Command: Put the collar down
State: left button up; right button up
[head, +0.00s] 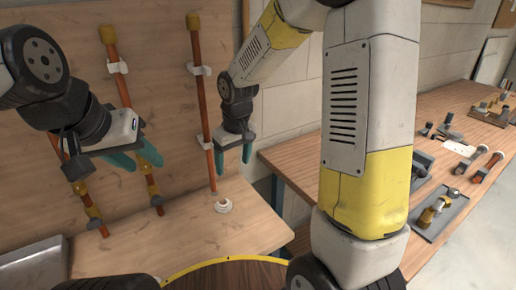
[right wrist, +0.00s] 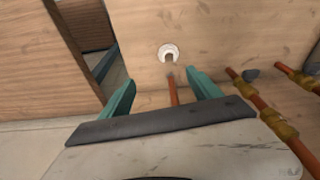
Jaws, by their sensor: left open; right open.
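The collar is a small white ring (head: 222,205) lying on the wooden bench just in front of the lower end of a copper pipe (head: 203,110). My left gripper (head: 138,158) is open and empty in front of the left pipes.
Copper pipes with brass fittings (head: 152,185) stand against the wooden back panel, held by white clips. A grey metal tray (head: 35,268) is at the lower left. A second table (head: 310,163) at the right holds several fittings and tools. The bench around the collar is clear.

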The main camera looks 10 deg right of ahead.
jog(key=s+d+r+m+t, duration=0.2)
jog(key=s+d+r, duration=0.3)
jog(key=s+r, duration=0.2)
jog(key=s+d+r+m+t+y, duration=0.1)
jog(key=s+d+r+m+t, duration=0.1)
jog(key=s+d+r, duration=0.3)
jog(key=s+r+m, duration=0.1)
jog(key=s+r, duration=0.2)
jog(key=s, duration=0.3)
jog(key=shift+s+r, duration=0.15)
jog(key=shift+r, duration=0.15)
jog(key=shift+d, duration=0.1)
